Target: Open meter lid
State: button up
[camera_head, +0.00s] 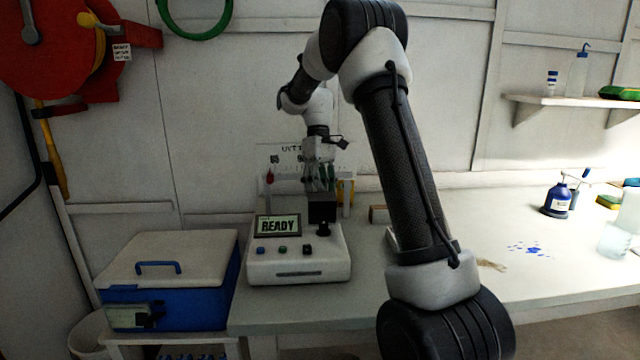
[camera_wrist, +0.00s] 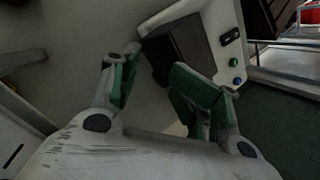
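The meter (camera_head: 298,262) is a white box on the bench with a screen reading READY and several buttons along its front. Its dark, block-shaped lid (camera_head: 322,211) stands at the right of the screen, and I see no opening in it. My gripper (camera_head: 320,180) points down just above and behind the lid. In the wrist view, the green fingers of my gripper (camera_wrist: 155,66) are spread with a gap between them. The dark lid (camera_wrist: 180,50) lies just beyond the fingertips, beside the white meter body (camera_wrist: 228,45). I cannot tell whether a finger touches the lid.
A blue cooler (camera_head: 170,285) with a white top stands left of the meter. A tube rack with a red-topped tube (camera_head: 269,178) is behind the meter. A blue bottle (camera_head: 558,199) stands at the right on the bench. A shelf (camera_head: 570,101) hangs on the wall.

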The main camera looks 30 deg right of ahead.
jog(key=shift+r, duration=0.2)
jog(key=v, duration=1.2)
